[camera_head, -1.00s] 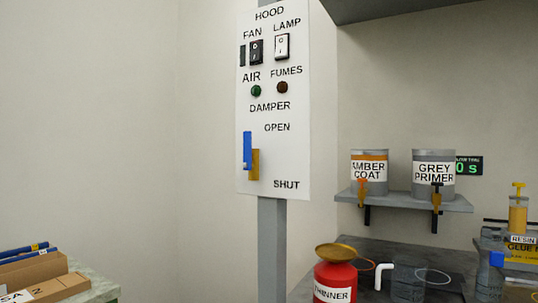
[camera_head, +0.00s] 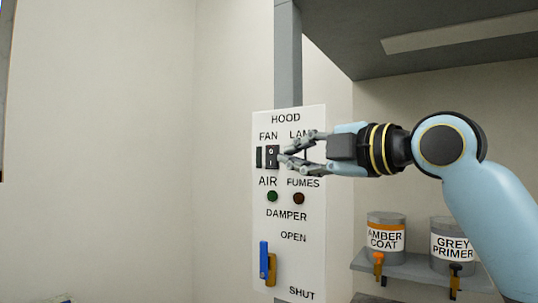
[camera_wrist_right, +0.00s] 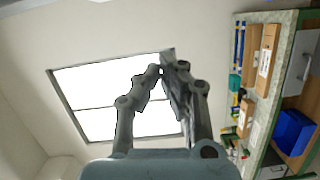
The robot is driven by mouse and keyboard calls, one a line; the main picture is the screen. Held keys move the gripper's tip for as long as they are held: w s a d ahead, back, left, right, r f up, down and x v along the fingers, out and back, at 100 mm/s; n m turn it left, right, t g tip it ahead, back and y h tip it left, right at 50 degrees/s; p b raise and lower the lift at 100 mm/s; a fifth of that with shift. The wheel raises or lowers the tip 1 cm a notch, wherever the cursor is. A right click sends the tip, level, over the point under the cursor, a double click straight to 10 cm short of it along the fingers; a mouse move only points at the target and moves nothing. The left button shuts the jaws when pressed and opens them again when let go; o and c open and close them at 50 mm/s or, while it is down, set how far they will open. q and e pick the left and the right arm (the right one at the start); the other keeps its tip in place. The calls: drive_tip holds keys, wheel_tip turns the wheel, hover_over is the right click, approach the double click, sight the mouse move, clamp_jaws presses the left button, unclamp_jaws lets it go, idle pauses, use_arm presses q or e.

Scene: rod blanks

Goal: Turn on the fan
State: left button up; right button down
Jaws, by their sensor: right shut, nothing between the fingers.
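The white HOOD panel (camera_head: 289,225) hangs on a grey post. Its dark FAN rocker switch (camera_head: 271,156) is at the upper left, marked O above I. My right gripper (camera_head: 283,158) comes in from the right, its fingers shut and empty, with the tips beside the FAN switch. I cannot tell whether they touch it. The fingers cover most of the LAMP switch. The green AIR light (camera_head: 272,196) is dark green. The right wrist view shows the fingertips (camera_wrist_right: 164,65) together, but not the panel. My left gripper is out of view.
The FUMES light (camera_head: 299,198) is dark brown. AMBER COAT (camera_head: 386,233) and GREY PRIMER (camera_head: 453,247) cans stand on a shelf to the right, below my arm. A hood overhangs above; the wall left of the panel is clear.

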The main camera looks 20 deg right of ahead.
sight(269, 161)
drive_tip(key=shift+f, duration=0.1)
drive_tip(key=w+p, duration=0.1)
drive_tip(key=w, duration=0.2)
drive_tip(key=w+a+p, duration=0.1)
drive_tip(key=w+p, duration=0.1)
drive_tip(key=w, duration=0.2)
drive_tip(key=w+p, duration=0.1)
drive_tip(key=w, duration=0.3)
drive_tip(key=shift+w+a+f+p, duration=0.1)
drive_tip(key=shift+a+f+p, duration=0.15)
drive_tip(key=shift+p, duration=0.1)
drive_tip(key=shift+w+d+f, duration=0.15)
drive_tip(key=shift+w+d, duration=0.1)
drive_tip(key=shift+d, duration=0.1)
drive_tip(key=shift+a, duration=0.1)
